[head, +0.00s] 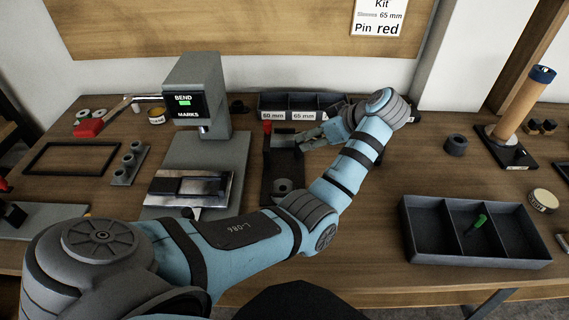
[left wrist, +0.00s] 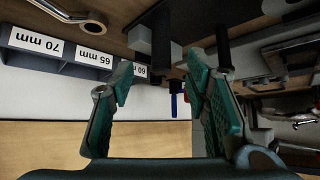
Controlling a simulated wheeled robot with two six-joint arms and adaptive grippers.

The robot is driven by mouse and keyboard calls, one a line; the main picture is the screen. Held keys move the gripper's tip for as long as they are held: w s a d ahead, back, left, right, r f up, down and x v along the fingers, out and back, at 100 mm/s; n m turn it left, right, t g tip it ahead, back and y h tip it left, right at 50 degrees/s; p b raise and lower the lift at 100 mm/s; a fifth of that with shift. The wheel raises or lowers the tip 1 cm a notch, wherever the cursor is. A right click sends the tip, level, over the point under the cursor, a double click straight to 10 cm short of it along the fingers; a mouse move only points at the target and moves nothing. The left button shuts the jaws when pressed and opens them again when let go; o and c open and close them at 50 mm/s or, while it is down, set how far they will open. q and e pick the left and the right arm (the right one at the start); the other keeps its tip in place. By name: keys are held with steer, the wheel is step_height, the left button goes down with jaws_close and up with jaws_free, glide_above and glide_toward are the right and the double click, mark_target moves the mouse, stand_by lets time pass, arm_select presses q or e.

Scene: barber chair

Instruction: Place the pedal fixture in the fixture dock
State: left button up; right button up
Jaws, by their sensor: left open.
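A dark fixture (head: 268,158) with a raised block, a red tip and a round grey ring on its base stands at mid-table; it looks like the pedal fixture. My left gripper (head: 308,138) is just right of its upper part, jaws open. In the left wrist view my open fingers (left wrist: 160,85) have a visible gap between them, with nothing held. Dark upright parts (left wrist: 222,40) show beyond the fingertips; contact cannot be told. A thin dark empty rectangular frame (head: 37,152) lies at the left; it may be the fixture dock. My right gripper is not in view.
A grey press (head: 205,95) marked BEND MARKS stands left of the fixture. Labelled sleeve bins (head: 290,115) stand behind it. A divided tray (head: 480,262) with a green item lies at the right. A wooden post (head: 526,105) on a stand is far right.

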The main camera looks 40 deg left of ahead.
mark_target(284, 158)
arm_select(q)
steer(key=b+x, duration=0.1)
steer(key=x, duration=0.5)
steer(key=shift+a, duration=0.3)
jaws_close()
